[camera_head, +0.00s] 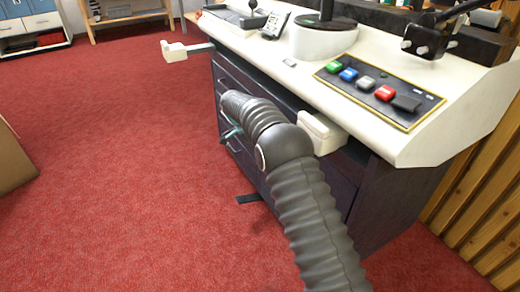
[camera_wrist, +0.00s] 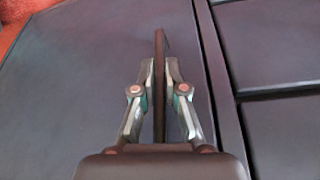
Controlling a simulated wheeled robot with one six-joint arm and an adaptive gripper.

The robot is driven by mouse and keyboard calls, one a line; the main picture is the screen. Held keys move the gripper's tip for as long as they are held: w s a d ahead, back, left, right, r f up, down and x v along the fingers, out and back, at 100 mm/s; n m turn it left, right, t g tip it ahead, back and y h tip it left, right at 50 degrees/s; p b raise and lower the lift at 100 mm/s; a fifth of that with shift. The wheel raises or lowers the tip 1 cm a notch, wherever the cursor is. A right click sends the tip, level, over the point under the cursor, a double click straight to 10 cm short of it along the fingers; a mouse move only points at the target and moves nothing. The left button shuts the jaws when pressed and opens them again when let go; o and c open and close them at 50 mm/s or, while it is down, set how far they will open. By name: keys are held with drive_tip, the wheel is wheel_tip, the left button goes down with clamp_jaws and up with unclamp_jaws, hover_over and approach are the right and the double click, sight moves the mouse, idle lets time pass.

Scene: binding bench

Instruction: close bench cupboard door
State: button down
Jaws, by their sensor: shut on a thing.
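The bench cupboard (camera_head: 385,205) is dark, under a pale worktop; my arm hides part of its front in the head view. In the wrist view a dark, smooth door panel (camera_wrist: 75,100) fills the left and middle. A thin dark brown handle (camera_wrist: 160,42) stands out from it, seen nearly edge-on. My gripper (camera_wrist: 160,72) is shut on this handle, one finger on each side. In the head view only a small teal part of my gripper (camera_head: 231,132) shows beside the cupboard front. I cannot tell how far the door stands from its frame.
Drawer fronts (camera_wrist: 285,125) lie right of the door in the wrist view. The worktop (camera_head: 440,140) carries a button panel (camera_head: 380,92) and juts out above the cupboard. White corner blocks (camera_head: 322,132) stick out from the bench. Red carpet (camera_head: 110,190) at the left is mostly clear.

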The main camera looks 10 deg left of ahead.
drive_tip(key=shift+w+d+r, duration=0.15)
drive_tip(key=shift+w+d, duration=0.1)
drive_tip(key=shift+w, duration=0.15)
drive_tip(key=c, duration=1.2)
unclamp_jaws()
drive_tip(key=shift+d, duration=0.1)
drive_tip(key=v, duration=1.2)
drive_tip(key=shift+s+a, duration=0.15)
drive_tip(key=shift+a, duration=0.05)
